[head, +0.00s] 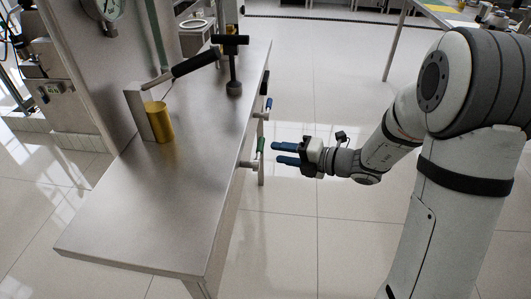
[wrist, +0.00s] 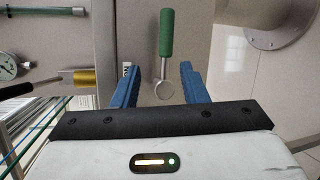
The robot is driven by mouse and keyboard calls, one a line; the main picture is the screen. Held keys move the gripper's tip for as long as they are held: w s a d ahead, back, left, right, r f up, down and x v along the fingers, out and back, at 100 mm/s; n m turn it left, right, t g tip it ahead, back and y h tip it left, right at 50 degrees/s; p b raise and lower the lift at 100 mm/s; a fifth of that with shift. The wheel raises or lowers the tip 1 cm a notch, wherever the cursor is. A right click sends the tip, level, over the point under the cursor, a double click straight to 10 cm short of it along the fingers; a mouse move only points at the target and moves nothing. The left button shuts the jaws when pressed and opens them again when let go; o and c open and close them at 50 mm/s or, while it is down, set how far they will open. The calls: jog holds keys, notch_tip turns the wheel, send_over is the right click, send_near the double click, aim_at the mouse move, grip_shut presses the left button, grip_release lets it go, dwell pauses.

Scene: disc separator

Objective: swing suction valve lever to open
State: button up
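A valve lever with a green grip (head: 260,144) sticks out from the right side of the steel bench; no label shows whether it is the suction valve. In the wrist view the green grip (wrist: 166,33) points up from a metal ring (wrist: 163,90). My gripper (head: 276,153) is open and empty, with blue fingers pointing at this lever from the right, apart from it. In the wrist view the ring lies between the fingers of my gripper (wrist: 158,80) in the picture, and the grip extends beyond them. A blue-gripped lever (head: 268,103) sits farther back on the same side.
The steel bench (head: 150,215) carries a brass cylinder (head: 158,122), a black-handled bar (head: 194,64) and a black T-handled tool (head: 232,62). The tiled floor (head: 290,240) right of the bench is clear.

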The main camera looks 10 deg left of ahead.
aim_at(261, 144)
jog(key=w+a, duration=0.1)
jog(key=a, duration=0.1)
jog(key=w+a+f+m+b, duration=0.1)
jog(key=a, duration=0.1)
jog(key=w+a+f+m+t, duration=0.1)
jog(key=w+a, duration=0.1)
jog(key=a, duration=0.1)
jog(key=shift+w+f+b, duration=0.1)
jog(key=shift+f+b, duration=0.15)
jog(key=shift+b, duration=0.05)
jog(key=shift+c, duration=0.6)
grip_shut()
